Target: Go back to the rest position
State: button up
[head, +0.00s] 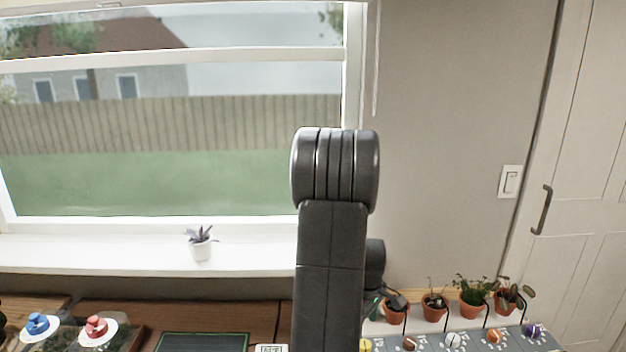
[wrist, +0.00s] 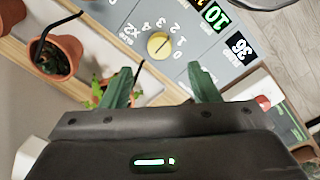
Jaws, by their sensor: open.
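My gripper (wrist: 160,88) shows in the wrist view with its two green fingertips apart and nothing between them. Beyond the fingertips is a grey panel (wrist: 200,35) with a yellow knob (wrist: 159,45) and printed numbers; the knob is apart from the fingers. In the head view my dark arm stands upright in the middle, and my gripper is hidden behind it.
Several potted plants, one in a terracotta pot (head: 434,307), stand behind the row of knobs at the lower right. A white pot (head: 201,250) sits on the windowsill (head: 100,255). Blue (head: 38,324) and red (head: 97,327) knobs are at lower left. A door (head: 575,180) is at right.

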jog(key=f, duration=0.7)
jog(key=shift+w+d+f, duration=0.2)
jog(key=shift+f, duration=0.05)
notch_tip(320, 180, up, 14)
notch_tip(320, 180, down, 14)
jog(key=shift+f, duration=0.1)
jog(key=shift+m+p, duration=0.3)
jog(key=shift+p, duration=0.1)
jog(key=m+p, duration=0.1)
jog(key=m, duration=0.2)
jog(key=shift+r, duration=0.2)
jog(key=m+p, duration=0.2)
jog(key=m, duration=0.2)
jog(key=shift+g, duration=0.3)
jog(key=r, duration=0.8)
jog(key=shift+a+r+b, duration=0.1)
jog(key=shift+a+b, duration=0.2)
jog(key=shift+b, duration=0.05)
